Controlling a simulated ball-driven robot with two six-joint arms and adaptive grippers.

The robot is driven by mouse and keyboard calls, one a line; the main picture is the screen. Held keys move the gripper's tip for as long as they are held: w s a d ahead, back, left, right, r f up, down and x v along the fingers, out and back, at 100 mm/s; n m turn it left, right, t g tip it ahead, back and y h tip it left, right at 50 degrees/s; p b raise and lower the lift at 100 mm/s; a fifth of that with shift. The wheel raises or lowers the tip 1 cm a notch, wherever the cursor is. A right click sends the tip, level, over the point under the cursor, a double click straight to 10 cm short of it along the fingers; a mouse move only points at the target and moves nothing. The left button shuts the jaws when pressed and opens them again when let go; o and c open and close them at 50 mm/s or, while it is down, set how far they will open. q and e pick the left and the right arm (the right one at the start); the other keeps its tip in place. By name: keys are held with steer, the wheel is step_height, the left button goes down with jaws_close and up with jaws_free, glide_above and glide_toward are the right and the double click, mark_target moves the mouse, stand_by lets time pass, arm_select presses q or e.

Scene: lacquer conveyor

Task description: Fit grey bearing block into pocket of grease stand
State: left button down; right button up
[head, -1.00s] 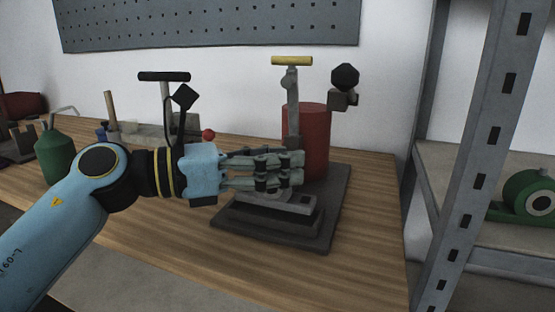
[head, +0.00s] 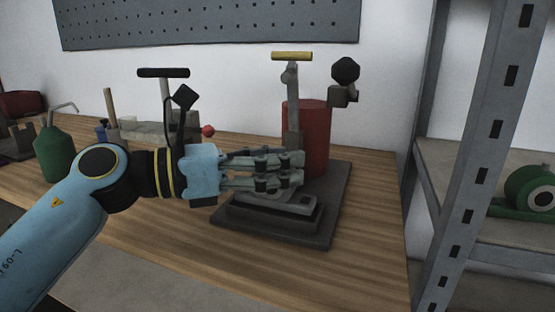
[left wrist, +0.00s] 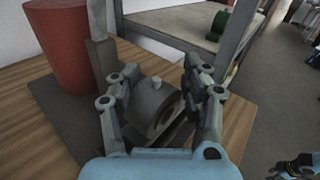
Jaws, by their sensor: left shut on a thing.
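My left gripper (head: 298,172) is over the dark grease stand (head: 265,228), with its fingers reaching in from the left. It is shut on the grey bearing block (left wrist: 150,98), which shows between the fingers in the left wrist view as a rounded body with a round bore and a small knob on top. In the head view the fingers hide most of the block. The pocket is hidden beneath the block and fingers, and I cannot tell whether the block is seated. Part of my right gripper (left wrist: 294,166) seems to show at the lower right of the wrist view, too small to read.
A red cylinder (head: 316,125) and a post with a yellow handle (head: 292,56) rise behind the block. A green oil can (head: 54,155) stands at the left. A metal shelf (head: 475,130) stands right of the bench. The bench front (head: 370,240) is clear.

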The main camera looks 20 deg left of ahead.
arm_select(q)
steer(key=shift+f+b, duration=0.5)
steer(key=shift+f, duration=0.15)
steer(key=shift+c, duration=2.4)
jaws_free()
steer(key=shift+s, duration=0.1)
steer(key=v, duration=1)
steer(key=shift+f, duration=0.1)
steer(key=shift+v, duration=0.95)
